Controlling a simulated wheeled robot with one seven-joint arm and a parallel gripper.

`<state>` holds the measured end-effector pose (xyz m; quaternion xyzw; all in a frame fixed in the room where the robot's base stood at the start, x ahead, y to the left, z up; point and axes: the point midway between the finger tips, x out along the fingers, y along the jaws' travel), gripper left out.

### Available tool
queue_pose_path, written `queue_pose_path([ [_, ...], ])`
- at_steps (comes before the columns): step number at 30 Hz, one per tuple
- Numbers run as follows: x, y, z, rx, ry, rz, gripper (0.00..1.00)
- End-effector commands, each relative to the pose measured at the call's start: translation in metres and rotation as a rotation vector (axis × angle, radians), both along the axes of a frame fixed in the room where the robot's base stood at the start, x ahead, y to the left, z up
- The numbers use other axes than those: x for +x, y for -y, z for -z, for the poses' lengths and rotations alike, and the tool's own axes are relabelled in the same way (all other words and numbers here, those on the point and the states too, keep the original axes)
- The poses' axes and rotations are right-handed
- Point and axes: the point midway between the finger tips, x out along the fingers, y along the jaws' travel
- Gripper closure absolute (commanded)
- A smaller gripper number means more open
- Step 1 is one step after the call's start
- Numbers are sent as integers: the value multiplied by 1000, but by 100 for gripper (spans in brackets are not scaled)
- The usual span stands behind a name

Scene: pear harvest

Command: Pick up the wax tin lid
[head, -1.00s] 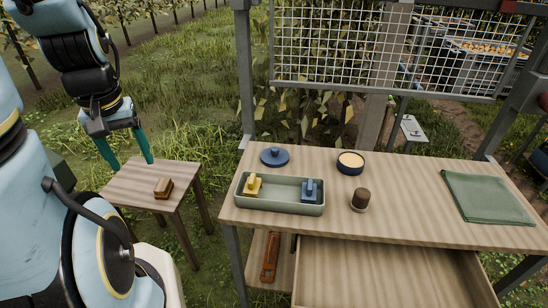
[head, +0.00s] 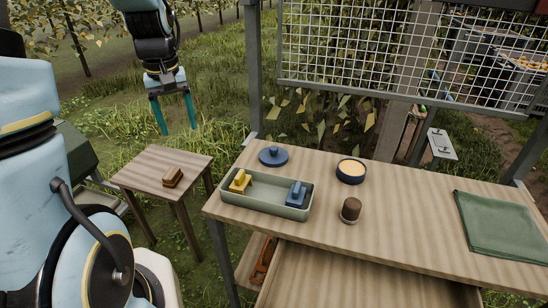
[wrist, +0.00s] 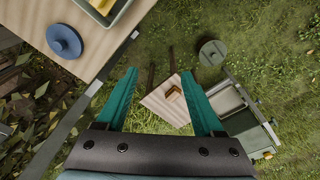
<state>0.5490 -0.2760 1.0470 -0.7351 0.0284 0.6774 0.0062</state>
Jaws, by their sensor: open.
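The wax tin lid (head: 273,156) is a round blue disc with a small knob. It lies flat on the workbench near its back left corner, behind the tray. It also shows at the upper left of the wrist view (wrist: 65,41). The open wax tin (head: 351,171), dark blue with pale yellow wax, stands to its right. My gripper (head: 177,131) is open and empty, with teal fingers pointing down. It hangs in the air left of the bench, apart from the lid. In the wrist view the fingers (wrist: 161,100) are spread, with the lid outside them.
A green tray (head: 264,203) holds a yellow and a blue tool. A dark brown cylinder (head: 350,210) and a folded green cloth (head: 503,226) are on the bench. A small side table (head: 150,164) bears a brown brush-like block (head: 172,177). A metal post (head: 249,70) rises beside the lid.

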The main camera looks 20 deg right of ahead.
Motion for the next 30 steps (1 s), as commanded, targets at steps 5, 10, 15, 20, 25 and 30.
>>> queue_pose_path([
  [5, 22, 59, 12, 0, -22, -9, 31],
  [10, 35, 140, 26, 7, -49, -32, 31],
  [15, 30, 224, 41, 21, -73, -63, 31],
  [20, 23, 257, 47, 30, -83, -82, 31],
  [25, 22, 260, 66, 34, -86, -86, 31],
  [30, 22, 259, 91, 32, -84, -85, 31],
])
